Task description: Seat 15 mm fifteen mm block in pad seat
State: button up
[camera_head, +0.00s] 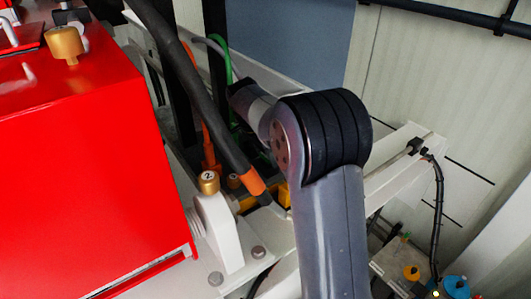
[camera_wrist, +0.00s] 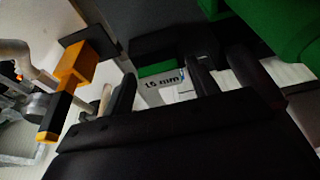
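The 15 mm block (camera_wrist: 162,89) is a light grey piece with dark "15 mm" lettering, in the middle of the wrist view. My gripper (camera_wrist: 165,88) has its dark fingers on either side of the block and looks shut on it. The contact on the right side is partly in shadow. A green edge lies just beyond the block's top. I cannot tell whether it belongs to a seat, and I cannot make out the pad seat. In the head view my arm hides the gripper and the block.
Large green parts (camera_wrist: 295,35) fill the wrist view's upper right. An orange block-shaped part (camera_wrist: 78,67) is at the left. In the head view a red housing (camera_head: 90,170) stands left, a dark hose (camera_head: 190,85) crosses close by, and a white beam (camera_head: 395,170) runs at right.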

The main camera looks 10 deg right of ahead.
jog(key=shift+o, duration=0.3)
jog(key=v, duration=1.2)
jog(key=shift+r+b, duration=0.15)
jog(key=shift+b, duration=0.15)
jog(key=p+x, duration=0.1)
jog(key=x, duration=1.1)
jog(key=shift+r+b, duration=0.4)
jog(key=shift+r, duration=1.45)
jog(key=shift+f, duration=0.1)
